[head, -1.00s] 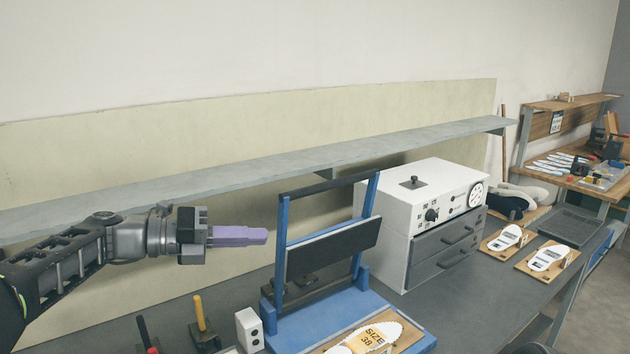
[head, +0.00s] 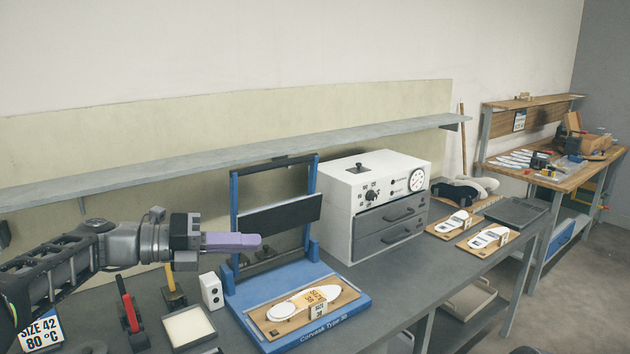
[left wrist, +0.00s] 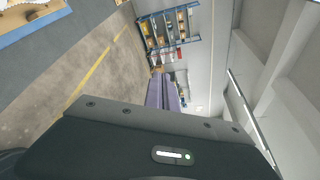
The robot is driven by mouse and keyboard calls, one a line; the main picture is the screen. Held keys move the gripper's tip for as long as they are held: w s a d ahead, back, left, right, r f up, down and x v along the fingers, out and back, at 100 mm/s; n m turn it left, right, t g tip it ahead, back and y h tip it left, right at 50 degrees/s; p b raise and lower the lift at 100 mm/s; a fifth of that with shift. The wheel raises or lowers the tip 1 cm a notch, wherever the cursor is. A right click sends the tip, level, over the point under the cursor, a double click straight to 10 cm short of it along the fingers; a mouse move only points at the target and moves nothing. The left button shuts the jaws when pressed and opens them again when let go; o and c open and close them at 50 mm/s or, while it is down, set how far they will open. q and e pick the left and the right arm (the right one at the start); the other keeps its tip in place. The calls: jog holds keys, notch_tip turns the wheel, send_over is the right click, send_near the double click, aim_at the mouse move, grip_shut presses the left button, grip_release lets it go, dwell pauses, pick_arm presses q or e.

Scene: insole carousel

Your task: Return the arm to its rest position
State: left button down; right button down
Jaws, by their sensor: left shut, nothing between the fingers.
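My left arm comes in from the left in the head view. Its gripper (head: 232,241) has purple fingers that are shut with nothing between them. The fingers point right, in front of the blue press frame and above the bench. The fingers also show in the left wrist view (left wrist: 164,92), pointing out toward the room. My right gripper does not show in these frames.
A blue press (head: 355,307) holds a board with a white insole (head: 288,308). A white oven (head: 342,207) with grey drawers stands right of it. A white tray (head: 188,327) and upright tools are below my left arm. A long shelf (head: 250,157) runs behind.

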pick_arm(q)
jog(key=s+d+f+m+g+y, duration=0.1)
jog(key=s+f+m+y, duration=0.15)
jog(key=f, duration=1.05)
jog(key=s+d+f+m+g+y, duration=0.15)
jog(key=f+m, duration=0.25)
jog(key=f, duration=0.9)
jog(key=s+d+f+m+y, duration=0.1)
jog(key=f+m+y, duration=0.2)
jog(key=f, duration=1)
jog(key=s+f+m+g+y+b, duration=0.25)
jog(key=s+f+m, duration=0.75)
jog(key=s+f, duration=0.5)
jog(key=s+d+f+m+y, duration=0.1)
jog(key=s+f+m+y, duration=0.1)
jog(key=s+f+m, duration=0.5)
jog(key=s+m, duration=0.6)
jog(key=shift+s+d+f, duration=0.15)
jog(key=shift+d+f, duration=0.05)
jog(key=shift+d, duration=0.2)
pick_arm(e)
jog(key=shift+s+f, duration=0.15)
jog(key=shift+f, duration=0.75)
